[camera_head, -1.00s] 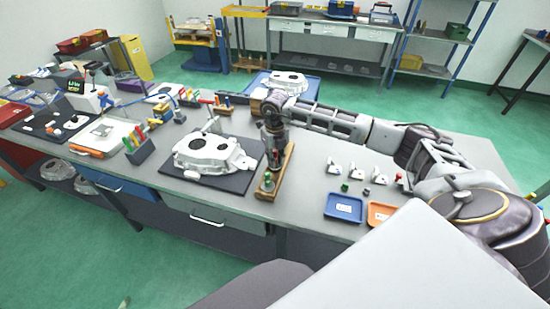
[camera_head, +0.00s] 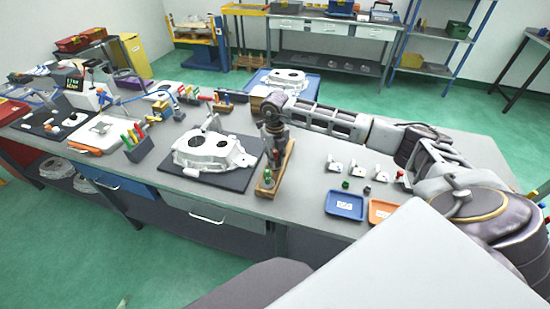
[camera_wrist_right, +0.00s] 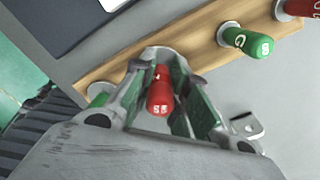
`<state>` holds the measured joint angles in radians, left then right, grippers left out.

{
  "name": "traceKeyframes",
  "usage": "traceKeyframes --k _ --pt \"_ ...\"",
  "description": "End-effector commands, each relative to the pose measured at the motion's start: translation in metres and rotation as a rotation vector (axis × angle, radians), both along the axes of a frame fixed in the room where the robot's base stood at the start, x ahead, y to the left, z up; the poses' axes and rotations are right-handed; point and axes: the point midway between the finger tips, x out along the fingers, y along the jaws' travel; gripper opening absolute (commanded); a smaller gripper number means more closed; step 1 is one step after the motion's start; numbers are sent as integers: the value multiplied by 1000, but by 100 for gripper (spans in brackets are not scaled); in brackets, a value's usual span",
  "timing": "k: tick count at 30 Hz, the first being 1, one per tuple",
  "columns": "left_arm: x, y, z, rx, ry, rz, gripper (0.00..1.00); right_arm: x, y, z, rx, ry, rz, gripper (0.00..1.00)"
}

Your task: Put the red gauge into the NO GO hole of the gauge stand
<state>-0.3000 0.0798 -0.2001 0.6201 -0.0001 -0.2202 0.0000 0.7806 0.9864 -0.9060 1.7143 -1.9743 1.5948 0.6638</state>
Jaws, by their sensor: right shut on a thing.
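The red gauge (camera_wrist_right: 160,96) is between the fingers of my right gripper (camera_wrist_right: 165,100), which is shut on it. The gauge stand is a long wooden board (camera_wrist_right: 200,38), seen just past the gripper in the right wrist view. The held gauge is over or against the board; its lower end is hidden, so I cannot tell whether it sits in a hole. A green gauge (camera_wrist_right: 248,42) stands in the board to the right. In the head view my right gripper (camera_head: 274,150) is at the stand (camera_head: 264,192). My left gripper is not in view.
A casting (camera_head: 210,152) lies on a dark mat left of the stand. Small metal parts (camera_head: 357,170), a blue tray (camera_head: 344,205) and an orange tray (camera_head: 381,211) lie to the right. Another red piece (camera_wrist_right: 302,8) shows at the right wrist view's top right corner.

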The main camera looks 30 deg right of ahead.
Motion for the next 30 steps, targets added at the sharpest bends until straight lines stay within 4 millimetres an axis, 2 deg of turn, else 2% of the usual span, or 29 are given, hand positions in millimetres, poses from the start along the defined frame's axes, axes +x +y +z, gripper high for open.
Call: traceKeyframes --k 9,10,15,25,30 --pt "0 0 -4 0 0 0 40 0 0 -5 0 0 0 0" --pt "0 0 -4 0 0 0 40 0 0 -5 0 -1 0 20" --pt "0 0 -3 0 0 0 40 0 0 -4 0 0 0 41" --pt "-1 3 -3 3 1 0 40 0 0 -4 0 0 0 41" --pt "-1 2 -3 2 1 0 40 0 0 2 1 -1 0 41"
